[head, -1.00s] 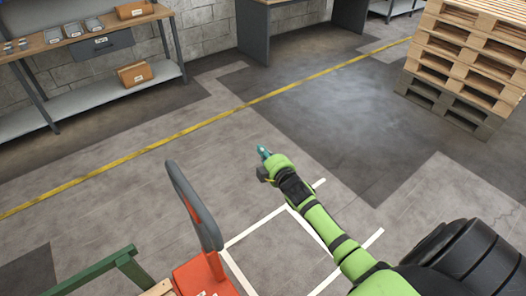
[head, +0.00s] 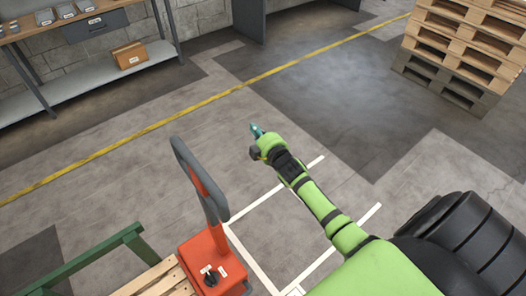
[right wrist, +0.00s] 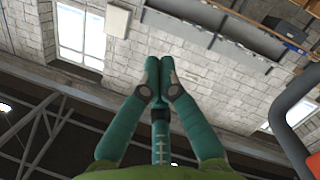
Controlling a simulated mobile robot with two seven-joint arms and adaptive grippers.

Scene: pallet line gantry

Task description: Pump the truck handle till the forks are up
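The truck (head: 212,255) is an orange-red pallet truck at the lower middle of the head view. Its handle (head: 197,180) is a dark grey loop with an orange-red inner part, standing up and tilted a little. My right gripper (head: 256,131) is to the right of and beyond the handle in the picture, apart from it. In the right wrist view its teal fingers (right wrist: 159,82) meet at the tips with nothing between them. The handle shows at that view's right edge (right wrist: 290,118). The forks are not in view. My left gripper is not in view.
A wooden pallet (head: 150,281) and a green rail (head: 95,258) lie left of the truck. White lines (head: 263,212) mark the floor. A stack of pallets (head: 465,45) stands at the upper right, a workbench with a shelf (head: 100,82) at the upper left. The middle floor is clear.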

